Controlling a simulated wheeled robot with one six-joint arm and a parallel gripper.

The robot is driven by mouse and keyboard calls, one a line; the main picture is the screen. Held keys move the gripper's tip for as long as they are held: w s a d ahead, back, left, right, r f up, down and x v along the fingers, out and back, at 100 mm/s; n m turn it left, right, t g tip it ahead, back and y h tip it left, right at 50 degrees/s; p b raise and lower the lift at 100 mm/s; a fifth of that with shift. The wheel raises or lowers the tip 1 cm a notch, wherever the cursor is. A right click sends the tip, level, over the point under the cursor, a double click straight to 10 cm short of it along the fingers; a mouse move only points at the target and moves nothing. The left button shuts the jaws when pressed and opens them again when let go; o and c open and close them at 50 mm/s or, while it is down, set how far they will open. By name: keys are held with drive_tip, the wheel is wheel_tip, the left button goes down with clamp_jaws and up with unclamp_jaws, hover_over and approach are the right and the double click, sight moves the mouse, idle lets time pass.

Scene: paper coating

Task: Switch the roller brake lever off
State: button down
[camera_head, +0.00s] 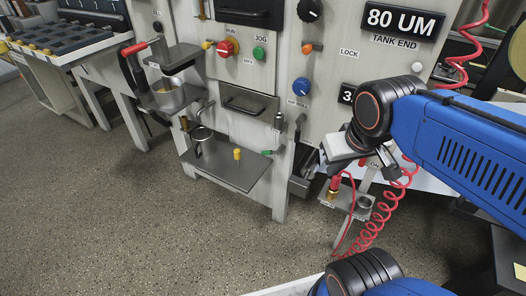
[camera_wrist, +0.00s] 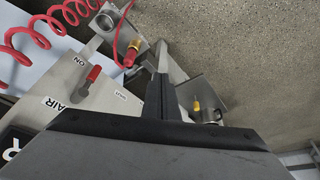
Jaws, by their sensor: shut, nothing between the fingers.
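My gripper (camera_wrist: 160,80) is shut and empty in the wrist view, beside a grey bracket or panel edge. A red-handled lever (camera_wrist: 94,73) lies left of my fingers in the wrist view, on a plate with the labels ON and AIR. Another red-handled lever (camera_head: 134,48) sticks out from the machine's left side in the head view, far from my gripper. No readable label shows which lever is the roller brake. A small label near the AIR lever is too small to read.
A red coiled hose (camera_head: 373,232) hangs below my wrist, joined to a brass fitting (camera_wrist: 132,53). A shelf (camera_head: 228,168) with a yellow peg (camera_wrist: 196,106) projects from the machine. The machine front (camera_head: 262,72) carries several knobs. Open floor (camera_head: 130,215) lies at the lower left.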

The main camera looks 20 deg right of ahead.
drive_tip(key=w+a+f+m+g+h, duration=0.2)
drive_tip(key=w+h, duration=0.1)
drive_tip(key=w, duration=0.5)
drive_tip(key=w+a+f+m+g+h, duration=0.1)
drive_tip(key=w+a+f+m+h, duration=0.15)
drive_tip(key=w, duration=0.65)
drive_tip(key=w+a+f+t+h, duration=0.2)
drive_tip(key=w+a+f, duration=0.1)
drive_tip(key=w+a, duration=0.3)
drive_tip(key=w+a+f+m+t+h, duration=0.1)
drive_tip(key=w+a+f+t+h, duration=0.1)
drive_tip(key=w+a, duration=0.4)
drive_tip(key=a+f+h, duration=0.1)
drive_tip(key=a+f, duration=0.1)
drive_tip(key=a, duration=0.2)
drive_tip(key=shift+a, duration=0.4)
drive_tip(key=shift+f, duration=0.1)
drive_tip(key=shift+d, duration=0.1)
drive_tip(key=x, duration=0.4)
drive_tip(key=s+f+x, duration=0.1)
drive_tip(key=x, duration=0.7)
drive_tip(key=shift+s+f, duration=0.2)
drive_tip(key=shift+f, duration=0.05)
drive_tip(key=shift+s+d+f, duration=0.1)
drive_tip(key=shift+d+f, duration=0.1)
drive_tip(key=shift+f, duration=0.15)
